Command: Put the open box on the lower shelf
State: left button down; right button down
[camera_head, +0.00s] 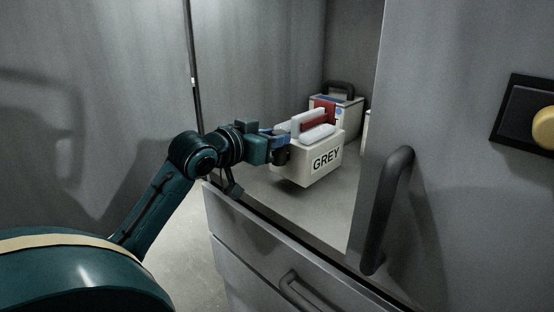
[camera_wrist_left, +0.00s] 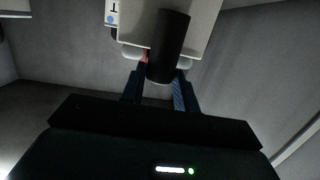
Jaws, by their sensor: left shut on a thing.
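A cream box labelled GREY (camera_head: 318,164) is inside the cabinet opening in the head view. Its top is open, with white and red pieces standing up in it. It sits slightly tilted above the shelf surface (camera_head: 335,205), with a shadow under it; I cannot tell if it touches. My left gripper (camera_head: 284,146) is shut on the box's left side. In the left wrist view the blue-lined fingers (camera_wrist_left: 157,90) close at a dark cylindrical part (camera_wrist_left: 168,46), with a pale box surface (camera_wrist_left: 205,22) beyond. My right gripper is not in view.
A second pale box (camera_head: 350,109) with a dark handle and a red and blue side stands farther back. A grey door with a dark handle (camera_head: 388,205) borders the opening on the right. A drawer front (camera_head: 245,262) lies below. The shelf before the box is bare.

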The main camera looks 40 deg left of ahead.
pick_arm(q)
notch_tip(320, 180, down, 4)
jog(key=shift+r, duration=0.1)
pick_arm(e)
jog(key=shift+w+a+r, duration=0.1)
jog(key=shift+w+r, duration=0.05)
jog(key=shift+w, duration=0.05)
pick_arm(q)
jog(key=c, duration=1.5)
grip_release()
jog(key=shift+f, duration=0.35)
jog(key=o, duration=0.4)
jog(key=shift+o, duration=0.2)
jog(key=s+r+p, duration=0.1)
jog(key=s+r, duration=0.1)
jog(key=s, duration=1)
jog(key=shift+r+p, duration=0.2)
jog(key=shift+p, duration=0.2)
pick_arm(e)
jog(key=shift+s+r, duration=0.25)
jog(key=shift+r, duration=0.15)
